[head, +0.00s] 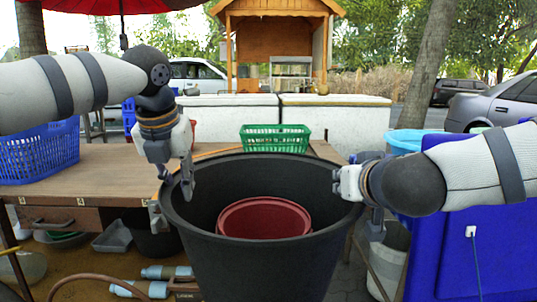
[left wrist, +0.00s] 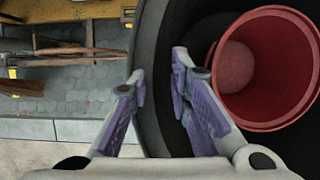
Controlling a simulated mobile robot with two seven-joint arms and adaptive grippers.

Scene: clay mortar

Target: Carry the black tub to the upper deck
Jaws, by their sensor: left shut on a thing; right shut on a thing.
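The black tub (head: 265,262) is large and round, in the front middle of the head view. A dark red bowl-like container (head: 264,219) sits inside it. My left gripper (head: 172,198) is shut on the tub's left rim, one finger inside and one outside. The left wrist view shows the rim between the fingers of my left gripper (left wrist: 160,78), with the red container (left wrist: 262,108) to the right. My right gripper (head: 356,205) is shut on the tub's right rim; its grip is partly hidden. The tub looks about level; its base is out of view.
A wooden table (head: 105,168) stands behind and left of the tub, with trays on a lower level. On it are a blue basket (head: 42,152) and a green basket (head: 275,138). A blue bin (head: 470,262) stands at the right. The tabletop between the baskets is mostly bare.

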